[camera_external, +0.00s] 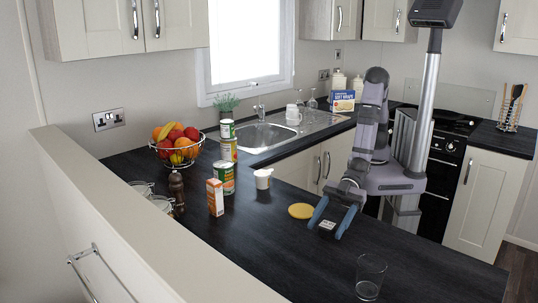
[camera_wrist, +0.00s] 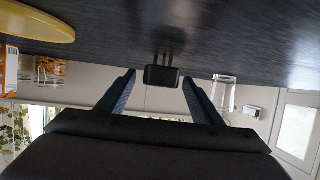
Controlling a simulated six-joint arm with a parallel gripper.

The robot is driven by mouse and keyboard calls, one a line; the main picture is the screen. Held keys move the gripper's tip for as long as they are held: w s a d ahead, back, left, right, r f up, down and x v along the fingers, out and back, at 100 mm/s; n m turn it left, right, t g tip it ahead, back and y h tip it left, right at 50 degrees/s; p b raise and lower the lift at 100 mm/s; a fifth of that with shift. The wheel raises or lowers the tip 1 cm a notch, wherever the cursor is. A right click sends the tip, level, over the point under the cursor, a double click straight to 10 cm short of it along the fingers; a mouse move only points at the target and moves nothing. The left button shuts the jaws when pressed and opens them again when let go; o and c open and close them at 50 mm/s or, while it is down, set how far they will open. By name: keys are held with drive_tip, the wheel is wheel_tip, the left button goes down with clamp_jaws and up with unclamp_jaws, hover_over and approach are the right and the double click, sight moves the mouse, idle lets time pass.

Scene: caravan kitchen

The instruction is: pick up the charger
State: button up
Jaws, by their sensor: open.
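The charger (camera_wrist: 161,76) is a small black block with prongs, lying on the dark counter. In the wrist view, which is upside down, it sits midway between the two fingers, just beyond their tips. My gripper (camera_wrist: 158,82) is open, with a clear gap on both sides of the charger. In the external view my gripper (camera_external: 331,222) is low over the counter with its blue fingers spread.
A yellow disc (camera_external: 301,211) lies just left of my gripper. A drinking glass (camera_external: 369,277) stands towards the front. A carton (camera_external: 215,197), cans (camera_external: 223,178) and a white tub (camera_external: 263,178) stand farther left. The counter (camera_external: 430,262) is clear to the right.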

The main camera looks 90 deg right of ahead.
sight(323, 231)
drive_tip(key=shift+r+p+x, duration=0.15)
drive_tip(key=shift+p+x, duration=0.35)
drive_tip(key=shift+x, duration=0.4)
drive_tip(key=shift+r+p+x, duration=0.1)
drive_tip(key=shift+p+x, duration=0.35)
drive_tip(key=shift+x, duration=1.35)
drive_tip(key=shift+c, duration=0.7)
drive_tip(key=c, duration=1)
